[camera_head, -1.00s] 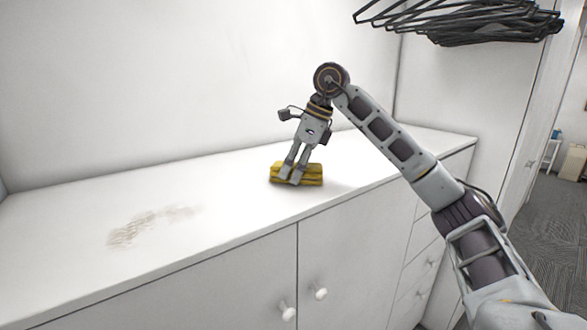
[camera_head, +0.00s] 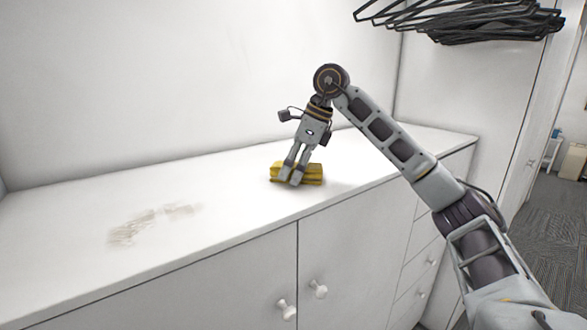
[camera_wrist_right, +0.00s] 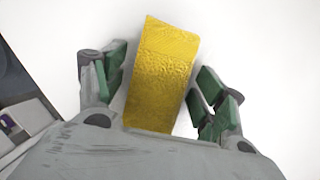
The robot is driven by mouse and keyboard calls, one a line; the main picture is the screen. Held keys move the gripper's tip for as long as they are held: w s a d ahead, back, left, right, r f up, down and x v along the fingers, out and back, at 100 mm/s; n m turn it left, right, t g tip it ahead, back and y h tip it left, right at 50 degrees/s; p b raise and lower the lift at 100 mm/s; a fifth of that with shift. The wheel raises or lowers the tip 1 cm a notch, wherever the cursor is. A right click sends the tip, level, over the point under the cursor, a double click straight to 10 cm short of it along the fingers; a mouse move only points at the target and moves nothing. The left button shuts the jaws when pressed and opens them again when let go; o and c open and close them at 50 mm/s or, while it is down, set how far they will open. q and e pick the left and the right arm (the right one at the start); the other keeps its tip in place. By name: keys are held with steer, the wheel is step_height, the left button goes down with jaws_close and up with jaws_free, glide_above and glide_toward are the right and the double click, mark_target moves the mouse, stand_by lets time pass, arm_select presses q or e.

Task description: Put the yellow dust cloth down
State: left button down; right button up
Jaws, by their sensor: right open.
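The yellow dust cloth (camera_head: 313,174) is a folded block lying on the white cabinet top (camera_head: 235,200), near its front edge. My right gripper (camera_head: 290,179) points down at the cloth, with its fingertips low in front of it in the head view. In the right wrist view, the cloth (camera_wrist_right: 163,75) lies between the two green-padded fingers of the right gripper (camera_wrist_right: 160,85). My left gripper is not in view.
A brownish smudge (camera_head: 150,222) marks the cabinet top to the left. Black hangers (camera_head: 465,20) hang at the upper right. Cabinet doors with white knobs (camera_head: 319,290) are below. The top is otherwise clear left of the cloth, and a wall stands behind.

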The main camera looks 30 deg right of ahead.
mark_target(294, 164)
steer(key=shift+r, duration=0.15)
steer(key=shift+r, duration=0.15)
steer(key=v, duration=0.6)
steer(key=shift+r, duration=0.25)
steer(key=shift+p+v, duration=1.1)
steer(key=shift+v, duration=1.65)
steer(key=shift+f, duration=0.1)
